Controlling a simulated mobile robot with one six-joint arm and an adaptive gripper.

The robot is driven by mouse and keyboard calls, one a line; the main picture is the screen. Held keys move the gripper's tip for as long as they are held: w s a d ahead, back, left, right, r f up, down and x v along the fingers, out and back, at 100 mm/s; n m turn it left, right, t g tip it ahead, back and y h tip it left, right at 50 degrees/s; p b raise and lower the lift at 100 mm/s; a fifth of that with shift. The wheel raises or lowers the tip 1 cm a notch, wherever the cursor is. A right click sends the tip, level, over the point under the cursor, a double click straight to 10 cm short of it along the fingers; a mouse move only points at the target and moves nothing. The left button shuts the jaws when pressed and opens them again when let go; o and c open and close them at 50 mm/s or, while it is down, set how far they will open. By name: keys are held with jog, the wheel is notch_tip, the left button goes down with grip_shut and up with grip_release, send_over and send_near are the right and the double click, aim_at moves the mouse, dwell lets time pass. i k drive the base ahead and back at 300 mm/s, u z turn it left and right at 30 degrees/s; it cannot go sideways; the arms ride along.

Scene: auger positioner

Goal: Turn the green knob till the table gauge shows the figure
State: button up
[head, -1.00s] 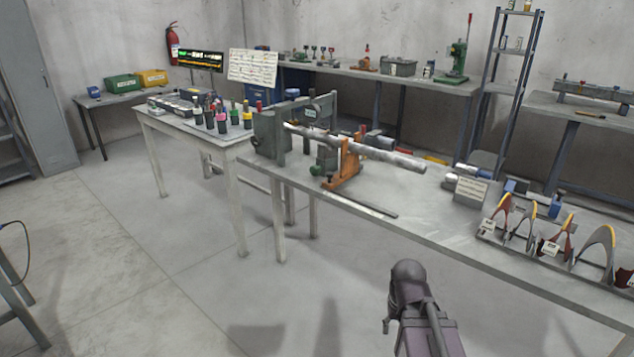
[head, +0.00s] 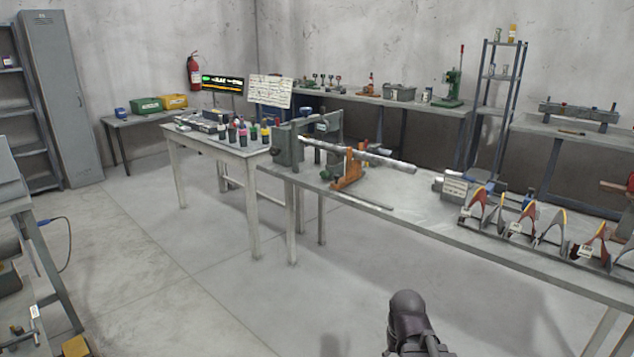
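A grey headstock (head: 287,148) stands at the left end of the long grey table (head: 400,209). A long metal bar (head: 372,156) runs from it to the right and rests on an orange support (head: 349,170). A small green part shows low beside the orange support; it is too small to tell whether it is the green knob. I cannot make out a table gauge figure. A lit display (head: 221,84) hangs at the back wall, its text unreadable. Only a dark link of my arm shows at the bottom; my gripper is not in view.
Curved red and grey pieces with yellow edges (head: 553,229) stand in a rack on the long table's right. A smaller table (head: 208,150) with several bottles stands left. A workbench edge is at the far left. The floor (head: 200,300) between is open.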

aim_at(324, 173)
jog(key=z, duration=0.3)
jog(key=k, duration=0.1)
jog(key=u, duration=0.6)
jog(key=i, duration=1.25)
jog(key=z, duration=1.2)
jog(key=i, duration=0.2)
jog(key=u, duration=0.4)
